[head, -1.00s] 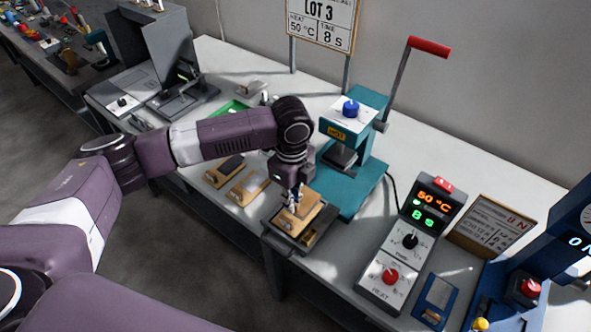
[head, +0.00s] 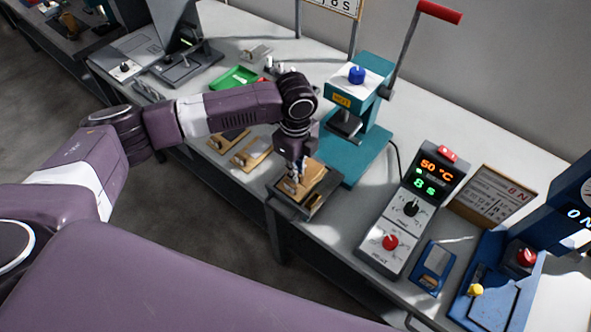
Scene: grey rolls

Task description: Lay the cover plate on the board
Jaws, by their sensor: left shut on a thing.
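My left gripper (head: 297,178) points down over the dark holder (head: 284,196) near the front edge of the bench. It is shut on a tan plate (head: 320,182), which I take to be the cover plate. The plate is at or just above the holder, partly hidden by the fingers; I cannot tell whether it touches. The board is hard to make out beneath it; a small brass-coloured part (head: 295,194) shows there. My right gripper is out of view.
Two wooden pieces (head: 251,153) lie left of the holder. A teal hot press (head: 350,120) with a red-handled lever stands close behind. A control box (head: 411,208) stands to the right, beside a blue fixture (head: 433,268). A green tray (head: 234,78) lies farther back.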

